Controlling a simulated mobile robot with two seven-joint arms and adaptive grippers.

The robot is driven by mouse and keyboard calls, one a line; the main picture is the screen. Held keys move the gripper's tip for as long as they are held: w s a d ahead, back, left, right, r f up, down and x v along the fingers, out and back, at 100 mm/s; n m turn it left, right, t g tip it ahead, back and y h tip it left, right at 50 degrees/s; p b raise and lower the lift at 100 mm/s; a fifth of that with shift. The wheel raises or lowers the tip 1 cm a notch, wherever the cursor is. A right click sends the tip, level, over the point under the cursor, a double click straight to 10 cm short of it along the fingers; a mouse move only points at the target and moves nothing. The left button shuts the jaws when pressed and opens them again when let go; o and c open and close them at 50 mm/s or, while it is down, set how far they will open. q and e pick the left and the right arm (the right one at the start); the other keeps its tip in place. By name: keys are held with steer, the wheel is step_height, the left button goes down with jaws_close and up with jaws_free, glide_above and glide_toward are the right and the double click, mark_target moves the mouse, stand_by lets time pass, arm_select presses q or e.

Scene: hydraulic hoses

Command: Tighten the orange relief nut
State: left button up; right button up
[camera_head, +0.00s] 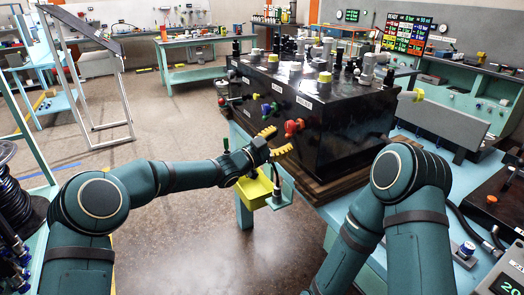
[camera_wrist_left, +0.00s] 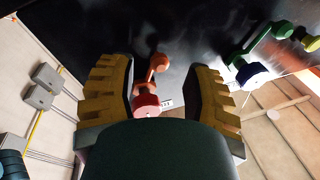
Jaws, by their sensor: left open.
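The black hydraulic block (camera_head: 335,112) stands on the bench with coloured fittings on its near side. An orange-red fitting (camera_head: 293,127) sticks out from that side, and in the left wrist view it shows an orange part (camera_wrist_left: 158,62) with a red, rounded end (camera_wrist_left: 146,104). My left gripper (camera_head: 281,139) is open just in front of this fitting. Its yellow ridged fingers stand on either side of the fitting in the left wrist view (camera_wrist_left: 158,72), with gaps and no visible contact. My right arm shows, but its gripper is out of view.
Green (camera_wrist_left: 250,48) and blue (camera_wrist_left: 252,74) fittings sit just right of the fingers in the left wrist view. A yellow bin (camera_head: 254,190) hangs below my left gripper. A wall display panel (camera_head: 407,33) is at the back right.

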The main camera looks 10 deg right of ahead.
arm_select(q)
steer(key=v, duration=0.9)
steer(key=s+a+f+n+y, duration=0.3)
steer(key=f+n, duration=0.1)
steer(key=f, duration=0.3)
steer(key=s+a+f+n+g+y, duration=0.1)
steer(key=s+a+f+n+y, duration=0.15)
steer(key=f, duration=0.55)
steer(key=s+a+f+n+y, duration=0.2)
steer(key=s+f+n+y, duration=0.15)
steer(key=f, duration=0.35)
steer(key=s+a+f+n+g+y, duration=0.2)
steer(key=s+a+f+n+g, duration=0.1)
steer(key=s, duration=0.8)
steer(key=s+a+f+n+g+y, duration=0.2)
steer(key=s+a+f+n, duration=0.3)
steer(key=s+a+f, duration=0.3)
steer(key=s+f+g, duration=0.1)
steer(key=s+f, duration=0.1)
steer(key=s, duration=0.2)
steer(key=shift+g, duration=0.4)
steer(key=shift+s, duration=0.1)
